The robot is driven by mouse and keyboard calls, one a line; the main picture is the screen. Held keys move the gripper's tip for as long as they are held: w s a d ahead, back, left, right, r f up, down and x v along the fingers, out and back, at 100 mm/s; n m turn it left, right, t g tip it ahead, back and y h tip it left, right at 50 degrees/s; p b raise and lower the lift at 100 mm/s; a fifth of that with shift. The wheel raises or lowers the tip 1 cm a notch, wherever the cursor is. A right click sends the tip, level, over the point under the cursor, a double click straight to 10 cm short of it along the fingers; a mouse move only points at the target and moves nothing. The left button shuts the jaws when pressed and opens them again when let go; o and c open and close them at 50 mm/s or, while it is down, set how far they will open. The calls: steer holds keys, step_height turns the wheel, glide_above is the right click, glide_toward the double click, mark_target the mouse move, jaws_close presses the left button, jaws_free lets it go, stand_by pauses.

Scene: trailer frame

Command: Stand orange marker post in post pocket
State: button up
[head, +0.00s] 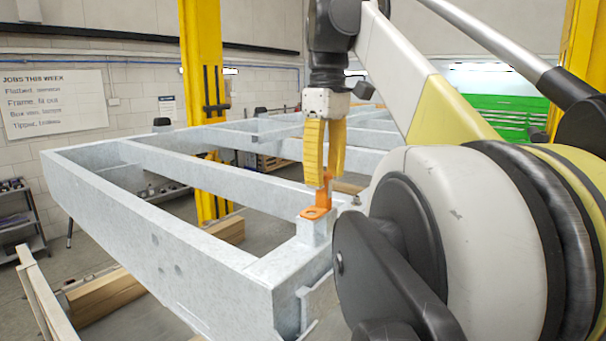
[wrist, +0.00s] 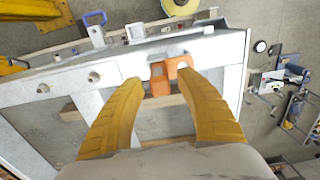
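An orange piece (head: 316,212) with a flat foot and an upright part stands on a short galvanised stub (head: 313,229) at the near corner of the trailer frame. I take it to be the marker post. It also shows in the wrist view (wrist: 158,83), ahead of the fingertips. My gripper (head: 325,182) points down at its upright part. In the wrist view, my yellow fingers (wrist: 161,78) are apart, with the orange piece between and just beyond their tips. A gap shows on the left; contact on the right is unclear. A square open socket (wrist: 135,32) on the frame may be the post pocket.
The galvanised trailer frame (head: 190,237) fills the middle, with open bays between its rails. A yellow lift column (head: 203,80) stands behind it. A blue-handled item (wrist: 95,18) and a yellow roll (wrist: 180,6) lie beyond the rail. Wooden blocks (head: 105,293) lie below.

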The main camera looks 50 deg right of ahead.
steer(key=shift+r, duration=0.1)
step_height(320, 180, up, 7)
steer(key=shift+r, duration=0.15)
stand_by(0.3)
